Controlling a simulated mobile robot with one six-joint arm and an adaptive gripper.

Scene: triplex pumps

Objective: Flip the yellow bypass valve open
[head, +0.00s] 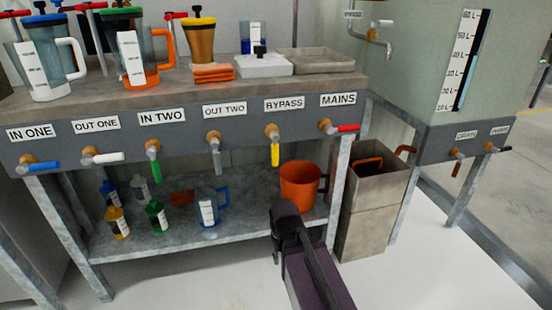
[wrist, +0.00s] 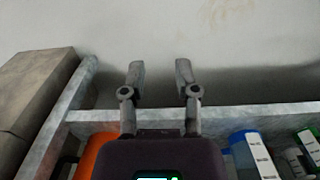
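The yellow bypass valve handle (head: 275,155) hangs straight down from its brass-coloured fitting, under the BYPASS label (head: 284,104) on the bench front. My arm (head: 310,270) reaches in from the bottom of the head view, with its dark end below and in front of the handle. In the wrist view my gripper (wrist: 159,75) has its two fingers apart with nothing between them. The fingers cannot be made out in the head view. The yellow valve is not visible in the wrist view.
Neighbouring valves include the grey OUT TWO handle (head: 216,160), hanging down, and the red MAINS handle (head: 343,128), pointing right. An orange bucket (head: 301,186) and a blue-handled jug (head: 209,215) stand on the lower shelf. A stone-like bin (head: 375,220) stands right of the bench.

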